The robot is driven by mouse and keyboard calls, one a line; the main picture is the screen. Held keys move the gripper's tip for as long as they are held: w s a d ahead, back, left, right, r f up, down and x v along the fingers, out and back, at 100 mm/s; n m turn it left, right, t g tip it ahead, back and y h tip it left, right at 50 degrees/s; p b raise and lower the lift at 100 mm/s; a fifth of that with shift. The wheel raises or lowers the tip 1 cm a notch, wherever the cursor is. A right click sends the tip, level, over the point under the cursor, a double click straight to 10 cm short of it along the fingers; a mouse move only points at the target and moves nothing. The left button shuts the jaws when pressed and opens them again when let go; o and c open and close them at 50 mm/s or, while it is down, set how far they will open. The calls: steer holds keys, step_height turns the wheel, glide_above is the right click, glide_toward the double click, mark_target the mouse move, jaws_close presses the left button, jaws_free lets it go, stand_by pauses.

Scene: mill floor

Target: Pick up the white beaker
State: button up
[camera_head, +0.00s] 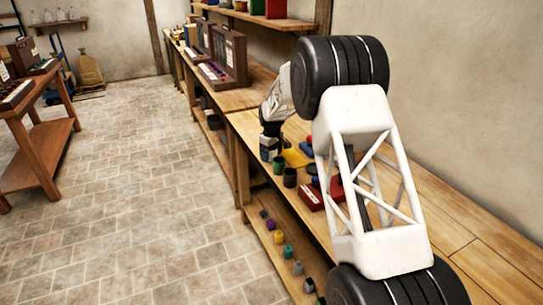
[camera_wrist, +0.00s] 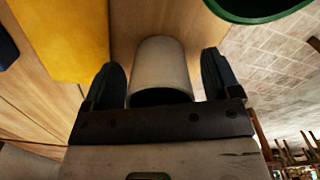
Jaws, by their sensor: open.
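The white beaker (camera_wrist: 160,68) shows in the wrist view as a pale grey-white cylinder, with its dark open mouth toward my palm. My gripper (camera_wrist: 162,62) is open, with one dark finger on each side of the beaker. A narrow gap shows on both sides, and whether either finger touches it I cannot tell. In the head view my gripper (camera_head: 270,150) is low over the workbench, and I cannot make out the beaker there behind it.
A green cup (camera_head: 279,165) and a dark cup (camera_head: 290,178) stand close by on the workbench (camera_head: 248,125). Dark wooden cases (camera_head: 232,57) stand farther along.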

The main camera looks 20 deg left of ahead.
steer(key=c, duration=1.1)
steer(key=shift+r, duration=5)
steer(key=shift+d, duration=0.1)
steer(key=d+n, duration=0.1)
steer(key=d, duration=0.5)
steer(key=s+d+f+n, duration=0.1)
steer(key=d+n, duration=0.1)
steer(key=d, duration=0.5)
steer(key=d+f+n, duration=0.1)
steer(key=d, duration=0.5)
steer(key=shift+s+d+f+n, duration=0.15)
steer(key=shift+s+f+n, duration=0.15)
steer(key=shift+s, duration=0.1)
